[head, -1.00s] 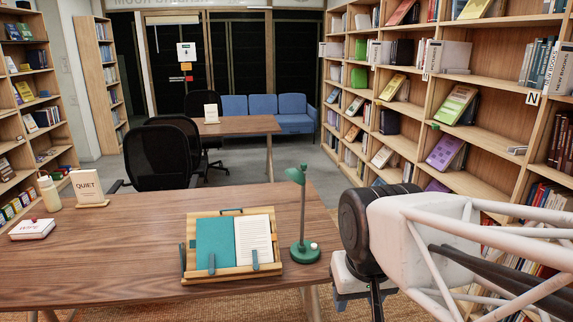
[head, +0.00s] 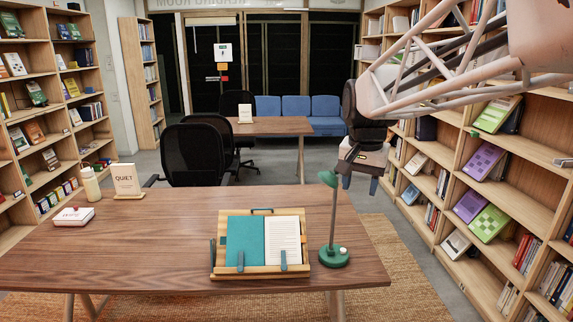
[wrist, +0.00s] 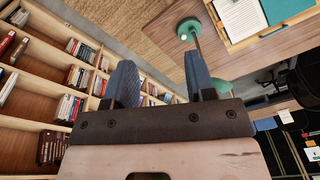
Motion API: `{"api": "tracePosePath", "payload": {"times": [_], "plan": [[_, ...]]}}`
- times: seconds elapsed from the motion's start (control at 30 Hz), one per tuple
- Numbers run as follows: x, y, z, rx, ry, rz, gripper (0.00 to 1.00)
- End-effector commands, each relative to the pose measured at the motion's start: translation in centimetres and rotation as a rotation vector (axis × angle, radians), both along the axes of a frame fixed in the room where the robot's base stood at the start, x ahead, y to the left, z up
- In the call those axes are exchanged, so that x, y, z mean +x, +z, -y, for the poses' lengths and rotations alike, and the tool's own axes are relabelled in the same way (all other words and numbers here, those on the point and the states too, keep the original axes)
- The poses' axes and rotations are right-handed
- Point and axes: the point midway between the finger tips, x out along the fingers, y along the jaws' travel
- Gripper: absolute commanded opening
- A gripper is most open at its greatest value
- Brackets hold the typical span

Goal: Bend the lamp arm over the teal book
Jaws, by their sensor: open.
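The lamp has a round green base (head: 333,257), an upright grey stem (head: 335,218) and a small green head (head: 328,179). It stands at the right end of the near table. The teal book (head: 245,240) lies open on a wooden stand to the lamp's left, and a corner shows in the wrist view (wrist: 280,8). My gripper (head: 358,188) is open and empty, just right of the lamp head in the head view. In the wrist view, the lamp head (wrist: 222,86) is partly behind the right finger, and the gap between the fingers (wrist: 160,80) is empty.
On the near table (head: 130,265) stand a QUIET sign (head: 127,179), a bottle (head: 91,184) and a white book (head: 73,216) at the left. Bookshelves (head: 465,200) line the right side. A chair (head: 195,155) stands behind the table. The table's middle back is clear.

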Motion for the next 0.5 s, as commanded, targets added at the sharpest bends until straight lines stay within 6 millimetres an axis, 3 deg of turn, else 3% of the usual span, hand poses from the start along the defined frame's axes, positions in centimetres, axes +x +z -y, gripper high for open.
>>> {"api": "tracePosePath", "payload": {"times": [0.5], "plan": [[13.6, 1.3, 1.0, 0.018, -0.234, -0.054, 0.50]]}}
